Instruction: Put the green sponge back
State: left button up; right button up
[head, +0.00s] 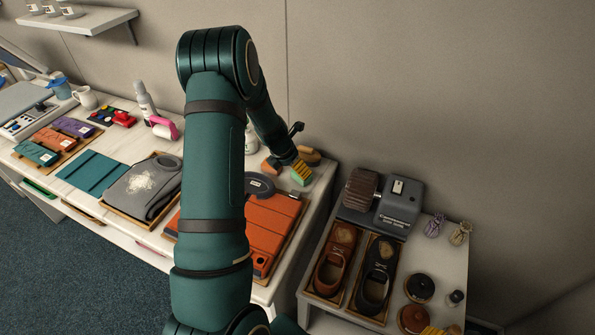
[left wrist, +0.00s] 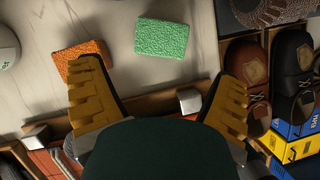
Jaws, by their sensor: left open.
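The green sponge (left wrist: 162,38) lies flat on the pale tabletop in the left wrist view, ahead of my left gripper (left wrist: 158,78) and between the lines of its two yellow fingers. The fingers are wide open, with nothing between them. In the head view the green sponge (head: 298,179) shows only in part, close by my left gripper (head: 301,167). An orange sponge (left wrist: 82,57) lies left of the green one, partly hidden by the left finger. A ridged yellow piece at the head view's bottom right edge looks like my right gripper (head: 440,330); its opening is cut off.
Orange folded clothing (head: 270,235) lies on the long table, nearer than the sponges. Brown shoes (head: 336,258) and black shoes (head: 377,272) stand in trays on a lower side table to the right. A white bottle (head: 250,142) stands beside the arm.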

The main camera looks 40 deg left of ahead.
pick_arm(q)
jog(key=v, duration=0.5)
jog(key=d+f+m, duration=0.1)
jog(key=d+m, duration=0.1)
jog(key=d, duration=0.1)
jog(key=d+f+m, duration=0.2)
jog(key=s+d+f+m+g, duration=0.1)
jog(key=d+f+m, duration=0.1)
jog(key=d+m, duration=0.1)
jog(key=shift+s+d+f+p, duration=0.1)
jog(key=shift+d+p, duration=0.2)
jog(key=shift+p, duration=0.05)
jog(key=s+d+f+m, duration=0.2)
jog(key=d+m, duration=0.3)
jog(key=s+d+f+m+h, duration=0.1)
jog(key=s+d+f+m, duration=0.1)
jog(key=d+m, duration=0.3)
jog(key=s+d+f+m+g, duration=0.1)
jog(key=s+d+f+m, duration=0.1)
jog(key=d+m, duration=0.3)
jog(key=shift+d+h, duration=0.3)
jog(key=shift+d, duration=0.7)
jog(key=s+d+m+h, duration=0.1)
jog(key=s+d+m, duration=0.5)
jog(key=d+m, duration=0.5)
jog(key=shift+s+f+h, duration=0.15)
jog(key=shift+s+h, duration=0.1)
jog(key=shift+h, duration=0.15)
